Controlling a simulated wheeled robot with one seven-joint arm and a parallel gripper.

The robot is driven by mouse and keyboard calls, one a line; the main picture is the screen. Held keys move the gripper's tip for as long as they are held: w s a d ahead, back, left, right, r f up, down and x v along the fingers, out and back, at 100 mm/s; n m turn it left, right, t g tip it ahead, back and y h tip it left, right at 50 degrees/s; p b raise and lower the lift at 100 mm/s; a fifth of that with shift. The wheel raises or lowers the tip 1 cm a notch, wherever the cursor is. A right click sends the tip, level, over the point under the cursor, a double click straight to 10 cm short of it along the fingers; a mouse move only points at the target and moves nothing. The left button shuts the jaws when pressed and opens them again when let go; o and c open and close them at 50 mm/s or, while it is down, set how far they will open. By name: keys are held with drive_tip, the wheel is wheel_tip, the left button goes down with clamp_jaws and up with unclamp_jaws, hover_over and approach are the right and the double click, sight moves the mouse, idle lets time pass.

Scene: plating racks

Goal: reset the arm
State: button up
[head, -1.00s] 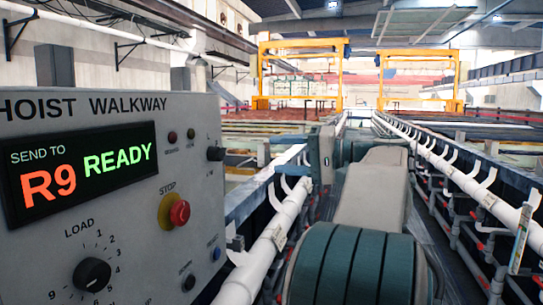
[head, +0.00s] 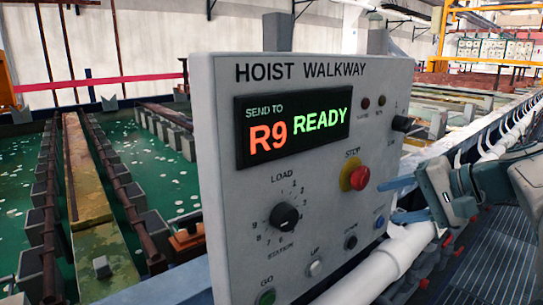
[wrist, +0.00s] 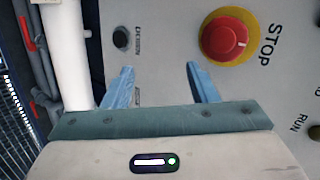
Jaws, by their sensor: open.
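My gripper (head: 392,200) is at the right of the head view, beside the right edge of the grey HOIST WALKWAY panel (head: 225,200). Its two blue fingers are apart with nothing between them. In the wrist view my gripper (wrist: 158,68) points at the panel face (wrist: 165,30). The red STOP button (wrist: 224,38) on its yellow ring is ahead and right of the fingers. It also shows in the head view (head: 359,178). Whether a fingertip touches the panel, I cannot tell.
The display (head: 290,125) reads "SEND TO R9 READY". A LOAD dial (head: 284,216) and several small buttons sit below it. A white pipe (head: 375,268) runs beside the panel. Green tanks (head: 165,180) lie left. The grated walkway (head: 490,265) at right looks clear.

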drive_tip(key=s+a+f+n+g+h+p, duration=0.2)
drive_tip(key=s+a+f+n+h, duration=0.1)
drive_tip(key=s+f, duration=0.4)
drive_tip(key=s+a+f+n+g+h+p, duration=0.2)
drive_tip(key=s+a+f+n+g+h, duration=0.1)
drive_tip(key=f, duration=0.6)
drive_tip(key=s+a+n+h, duration=0.1)
drive_tip(key=s+a+h, duration=0.1)
drive_tip(key=s+a, duration=0.1)
drive_tip(key=shift+s+a+f, duration=0.15)
drive_tip(key=shift+s+a, duration=0.25)
drive_tip(key=shift+s, duration=0.2)
drive_tip(key=shift+c, duration=0.3)
idle(1.7)
clamp_jaws()
idle(1.5)
